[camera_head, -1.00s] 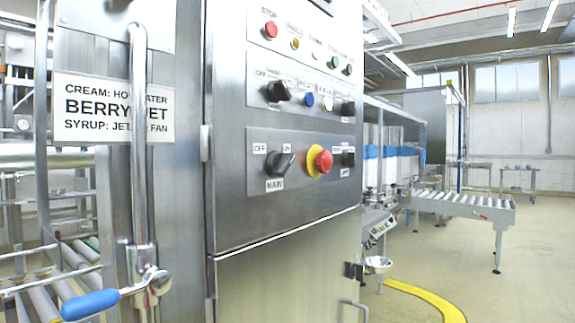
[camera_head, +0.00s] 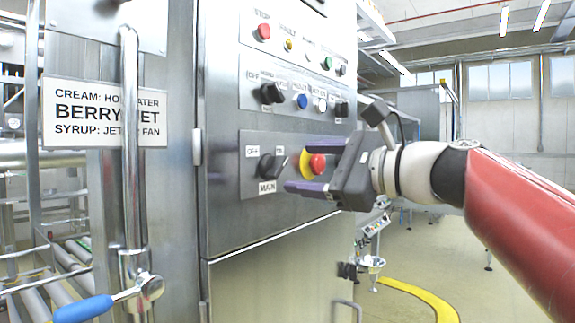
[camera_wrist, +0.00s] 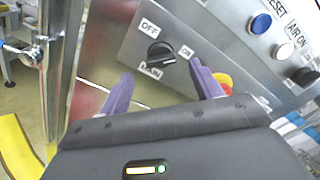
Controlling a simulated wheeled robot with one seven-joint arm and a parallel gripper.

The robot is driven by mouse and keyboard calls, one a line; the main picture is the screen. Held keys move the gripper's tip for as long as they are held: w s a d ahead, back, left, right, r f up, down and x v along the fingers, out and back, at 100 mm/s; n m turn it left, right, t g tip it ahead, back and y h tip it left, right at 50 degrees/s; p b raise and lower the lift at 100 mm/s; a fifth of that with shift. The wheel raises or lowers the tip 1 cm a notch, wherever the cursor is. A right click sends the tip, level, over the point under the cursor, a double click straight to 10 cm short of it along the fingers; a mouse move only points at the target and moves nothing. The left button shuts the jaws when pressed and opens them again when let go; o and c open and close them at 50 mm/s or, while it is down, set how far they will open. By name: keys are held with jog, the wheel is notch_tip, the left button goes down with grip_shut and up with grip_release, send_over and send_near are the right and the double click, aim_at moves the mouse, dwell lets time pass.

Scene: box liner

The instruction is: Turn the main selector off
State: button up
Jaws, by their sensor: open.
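The main selector (camera_head: 270,167) is a black knob on the cabinet's lower panel, between OFF and ON labels above a MAIN label. Its handle appears to slant toward ON. It also shows in the wrist view (camera_wrist: 160,54), just beyond the fingertips. My gripper (camera_head: 299,165) has purple fingers and is open and empty. It is in front of the panel, to the right of the selector, with its fingers pointing at it. In the wrist view the selector lies between the two fingertips (camera_wrist: 161,72), apart from them.
A red mushroom button (camera_head: 317,164) on a yellow ring is right beside the selector, close to my fingers. More knobs and buttons, including a blue one (camera_head: 302,101), are above. A vertical pipe (camera_head: 131,150) with a blue-handled valve (camera_head: 84,309) stands at left.

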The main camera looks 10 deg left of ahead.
aim_at(281, 167)
jog(key=x, duration=0.5)
jog(key=shift+d, duration=0.1)
jog(key=shift+c, duration=0.3)
jog(key=shift+f, duration=0.1)
jog(key=c, duration=0.9)
